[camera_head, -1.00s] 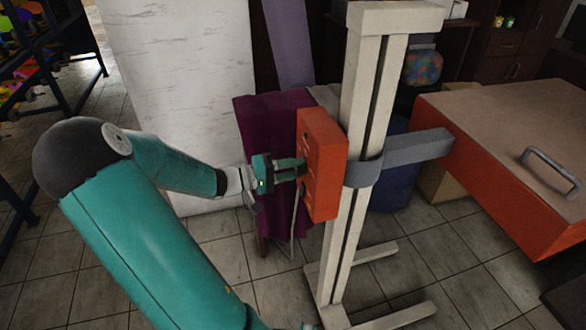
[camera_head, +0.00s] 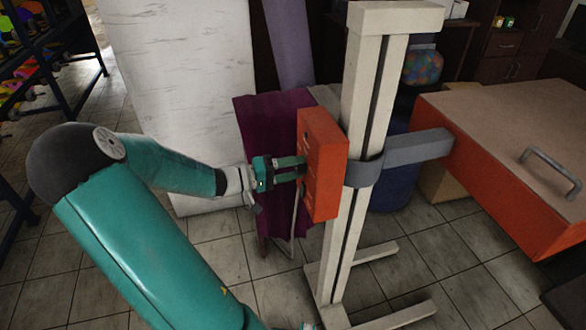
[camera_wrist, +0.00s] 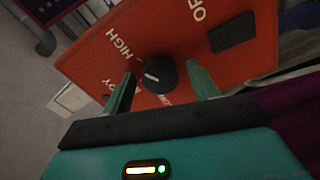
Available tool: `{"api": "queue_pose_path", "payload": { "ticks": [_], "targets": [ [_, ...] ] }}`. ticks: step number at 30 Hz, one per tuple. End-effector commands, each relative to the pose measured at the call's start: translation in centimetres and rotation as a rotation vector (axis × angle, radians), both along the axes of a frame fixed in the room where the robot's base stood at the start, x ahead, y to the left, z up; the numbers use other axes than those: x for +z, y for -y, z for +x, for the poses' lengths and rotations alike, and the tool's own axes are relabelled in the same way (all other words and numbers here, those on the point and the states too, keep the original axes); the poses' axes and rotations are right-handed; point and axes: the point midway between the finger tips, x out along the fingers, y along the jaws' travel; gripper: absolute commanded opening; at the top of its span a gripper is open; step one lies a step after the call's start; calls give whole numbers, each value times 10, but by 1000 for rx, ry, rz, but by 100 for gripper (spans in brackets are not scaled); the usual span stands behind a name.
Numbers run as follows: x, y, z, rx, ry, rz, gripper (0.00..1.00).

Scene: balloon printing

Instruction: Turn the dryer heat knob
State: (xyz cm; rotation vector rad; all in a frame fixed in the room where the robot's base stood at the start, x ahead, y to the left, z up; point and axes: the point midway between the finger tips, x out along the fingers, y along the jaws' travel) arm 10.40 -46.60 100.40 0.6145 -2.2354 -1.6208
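The dryer heat knob (camera_wrist: 160,74) is a round black dial with a white pointer line on the orange control box, which also shows in the head view (camera_head: 325,165). In the wrist view the words HIGH and OFF show on the panel, with another label partly hidden. My gripper (camera_wrist: 160,88) is open, with one green finger on each side of the knob and gaps between the fingers and the knob. In the head view my gripper (camera_head: 300,168) is at the left face of the box. The knob is hidden there.
The box is mounted on a pale upright post (camera_head: 365,110) with feet on the tiled floor. A grey bracket (camera_head: 425,148) joins the post to an orange dryer (camera_head: 520,130) on the right. A black rectangular switch (camera_wrist: 232,33) is beside the knob. A white panel (camera_head: 185,80) stands behind.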

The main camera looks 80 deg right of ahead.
Motion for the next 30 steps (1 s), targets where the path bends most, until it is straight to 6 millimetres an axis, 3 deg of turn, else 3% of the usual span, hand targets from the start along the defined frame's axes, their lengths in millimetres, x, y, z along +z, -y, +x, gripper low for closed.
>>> {"api": "queue_pose_path", "payload": {
  "ticks": [11, 24, 30],
  "targets": [
    [0, -5, 8, 1, -1, 1, 59],
    [0, -50, 86, 4, 1, -1, 59],
    [0, -66, 112, 1, 0, 0, 59]
  ]
}}
